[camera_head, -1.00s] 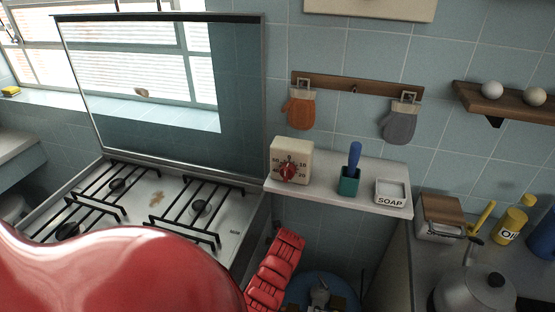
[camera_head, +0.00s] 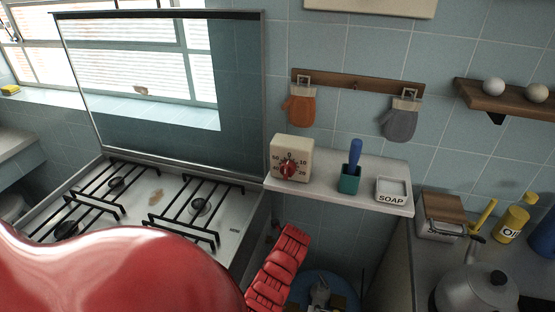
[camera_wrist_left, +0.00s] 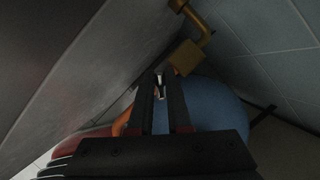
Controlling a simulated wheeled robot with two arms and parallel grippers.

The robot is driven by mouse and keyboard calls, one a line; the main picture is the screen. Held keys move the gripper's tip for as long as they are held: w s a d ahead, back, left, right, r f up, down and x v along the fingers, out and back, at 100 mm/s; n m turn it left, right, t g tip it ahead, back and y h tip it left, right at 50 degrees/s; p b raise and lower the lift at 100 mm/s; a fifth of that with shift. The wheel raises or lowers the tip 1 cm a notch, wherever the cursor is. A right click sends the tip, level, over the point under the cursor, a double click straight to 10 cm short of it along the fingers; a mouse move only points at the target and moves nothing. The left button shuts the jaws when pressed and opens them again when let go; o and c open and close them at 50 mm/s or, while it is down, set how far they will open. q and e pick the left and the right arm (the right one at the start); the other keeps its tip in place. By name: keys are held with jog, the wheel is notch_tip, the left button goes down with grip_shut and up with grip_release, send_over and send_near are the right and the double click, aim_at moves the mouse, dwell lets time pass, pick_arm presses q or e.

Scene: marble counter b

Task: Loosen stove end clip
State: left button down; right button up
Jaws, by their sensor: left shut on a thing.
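In the left wrist view my left gripper (camera_wrist_left: 161,90) has its two dark fingers shut on a small bright metal piece, which looks like the stove end clip (camera_wrist_left: 160,80). The fingers hide most of it. A brass pipe elbow (camera_wrist_left: 203,28) with a square brass block lies just beyond the fingertips. A bit of orange hose (camera_wrist_left: 121,123) shows left of the fingers. In the head view the stove (camera_head: 160,195) stands at left with its glass lid up. My right gripper is not in view.
A blue gas cylinder (camera_wrist_left: 222,105) is close behind and right of the fingers; its top shows in the head view (camera_head: 298,292). The gap between stove side and tiled wall is tight. A shelf (camera_head: 345,188) with a timer (camera_head: 291,158) and soap dish (camera_head: 392,190) overhangs it.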

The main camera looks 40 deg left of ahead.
pick_arm(q)
jog(key=n+g+b, duration=0.1)
jog(key=n, duration=0.1)
jog(key=n+g+b, duration=0.1)
jog(key=n, duration=0.2)
jog(key=shift+f+n+b, duration=0.1)
jog(key=shift+n+b, duration=0.2)
jog(key=shift+b, duration=0.05)
jog(key=n+b, duration=0.1)
jog(key=n, duration=0.1)
jog(key=n+g+h+b, duration=0.1)
jog(key=n+b, duration=0.1)
jog(key=shift+f+g, duration=0.1)
jog(key=shift+g, duration=0.2)
jog(key=n+h+b, duration=0.1)
jog(key=n+b, duration=0.2)
jog(key=b, duration=0.1)
jog(key=n+g+h+b, duration=0.1)
jog(key=n+b, duration=0.2)
jog(key=b, duration=0.1)
jog(key=n+h+b, duration=0.1)
jog(key=n+b, duration=0.3)
jog(key=shift+s+d+f+g+b, duration=0.1)
jog(key=shift+s+d+g+b, duration=0.1)
jog(key=shift+g+b, duration=0.15)
jog(key=shift+r+n+h+b, duration=0.3)
jog(key=shift+n+h+b, duration=0.2)
jog(key=shift+n+b, duration=0.7)
jog(key=c, duration=0.9)
grip_release()
